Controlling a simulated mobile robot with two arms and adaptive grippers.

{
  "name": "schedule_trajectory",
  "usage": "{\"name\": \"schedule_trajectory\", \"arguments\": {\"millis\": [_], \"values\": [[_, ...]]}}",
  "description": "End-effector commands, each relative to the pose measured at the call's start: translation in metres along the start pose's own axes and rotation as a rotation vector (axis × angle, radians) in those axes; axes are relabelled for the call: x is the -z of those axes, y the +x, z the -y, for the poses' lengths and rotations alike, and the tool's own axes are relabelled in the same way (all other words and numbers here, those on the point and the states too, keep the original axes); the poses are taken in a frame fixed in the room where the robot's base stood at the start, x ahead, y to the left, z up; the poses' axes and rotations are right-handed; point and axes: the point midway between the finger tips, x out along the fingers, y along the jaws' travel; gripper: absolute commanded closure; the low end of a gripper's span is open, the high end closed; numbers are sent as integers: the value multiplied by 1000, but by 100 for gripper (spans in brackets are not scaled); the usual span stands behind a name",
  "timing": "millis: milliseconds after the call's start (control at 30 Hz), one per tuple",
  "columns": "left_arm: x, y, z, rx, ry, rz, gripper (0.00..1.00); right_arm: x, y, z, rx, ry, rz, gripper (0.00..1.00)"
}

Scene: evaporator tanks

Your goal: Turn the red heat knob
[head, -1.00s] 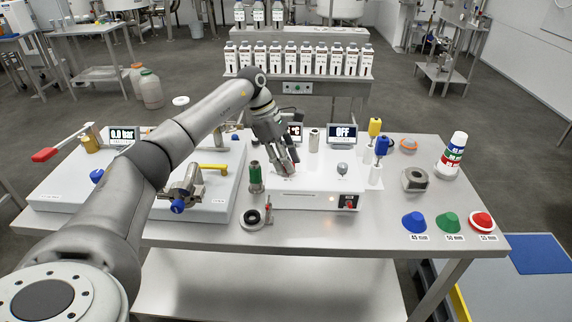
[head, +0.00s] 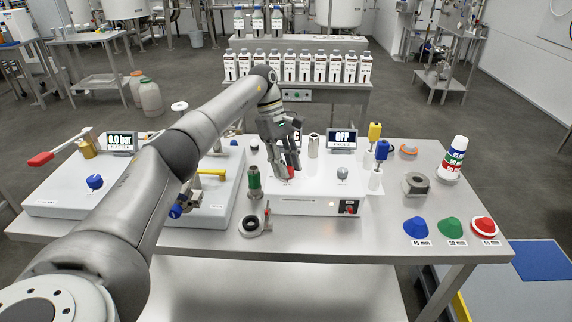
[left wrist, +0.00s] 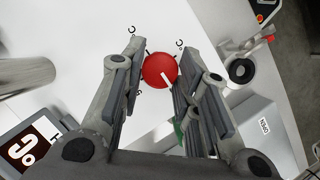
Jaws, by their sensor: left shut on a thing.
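The red heat knob (left wrist: 160,70) is round with a white pointer line, which points to the lower right in the left wrist view. It sits on top of the white box (head: 320,203) on the bench. My left gripper (head: 287,173) reaches down onto it from above. In the left wrist view its fingers (left wrist: 157,76) stand on both sides of the knob and are shut on it. In the head view the fingers hide most of the knob, leaving a bit of red. My right gripper is not in view.
A display (head: 342,139) reading OFF stands behind the box; a °C display (left wrist: 32,150) is partly hidden by my gripper in the head view. A green-bodied part (head: 254,180) stands left of the box. Blue (head: 415,228), green (head: 449,228) and red (head: 483,227) caps lie at front right.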

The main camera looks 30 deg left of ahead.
Motion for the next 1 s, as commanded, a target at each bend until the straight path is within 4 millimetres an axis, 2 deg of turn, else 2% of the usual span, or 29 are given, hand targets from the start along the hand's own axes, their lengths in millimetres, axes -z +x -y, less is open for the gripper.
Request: {"name": "schedule_trajectory", "arguments": {"millis": [267,300,467,800,1000], "values": [[0,-2,-1,-5,0,-2,94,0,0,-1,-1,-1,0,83],[0,-2,-1,-5,0,-2,69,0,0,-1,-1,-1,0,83],[0,-1,-1,-4,0,-2,49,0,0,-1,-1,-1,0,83],[0,-2,0,-2,-1,-1,49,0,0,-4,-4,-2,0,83],[0,-26,-1,-5,-3,-2,49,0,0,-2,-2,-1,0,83]]}}
